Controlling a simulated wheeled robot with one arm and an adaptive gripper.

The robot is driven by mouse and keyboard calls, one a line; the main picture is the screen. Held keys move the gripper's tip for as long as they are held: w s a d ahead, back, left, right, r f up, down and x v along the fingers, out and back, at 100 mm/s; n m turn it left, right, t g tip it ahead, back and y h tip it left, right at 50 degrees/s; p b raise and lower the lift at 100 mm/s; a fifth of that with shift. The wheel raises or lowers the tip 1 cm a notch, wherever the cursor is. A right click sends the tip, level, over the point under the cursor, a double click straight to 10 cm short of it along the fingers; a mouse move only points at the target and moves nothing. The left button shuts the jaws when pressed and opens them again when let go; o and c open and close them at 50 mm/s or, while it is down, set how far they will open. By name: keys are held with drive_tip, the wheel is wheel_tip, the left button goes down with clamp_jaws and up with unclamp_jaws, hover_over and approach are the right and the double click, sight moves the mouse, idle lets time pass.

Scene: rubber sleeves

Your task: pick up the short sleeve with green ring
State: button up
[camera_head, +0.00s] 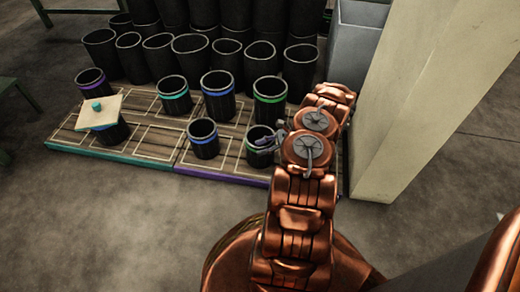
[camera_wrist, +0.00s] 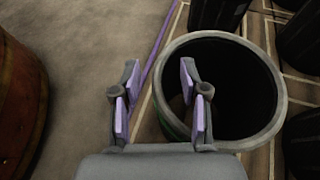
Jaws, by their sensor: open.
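The short sleeve with green ring (camera_head: 257,158) stands upright in the front row of the board, at its right end. It is a black open tube, and my arm and gripper partly cover it in the head view. My gripper (camera_head: 266,143) is at its rim, open. In the wrist view the sleeve (camera_wrist: 238,85) fills the right half, mouth up. My gripper (camera_wrist: 160,78) has one purple-padded finger outside the rim on the left and the other over the mouth, with the near-left wall between them. Contact with the wall cannot be told.
A taller green-ringed sleeve (camera_head: 270,99) stands just behind. Blue-ringed sleeves stand left (camera_head: 203,139) and behind (camera_head: 218,96). A sleeve under a cream plate (camera_head: 99,111) is farther left. Plain black sleeves crowd the back. A pale pillar (camera_head: 430,90) rises close on the right.

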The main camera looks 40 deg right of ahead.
drive_tip(key=shift+a, duration=0.1)
drive_tip(key=shift+f, duration=0.1)
clamp_jaws()
idle(0.6)
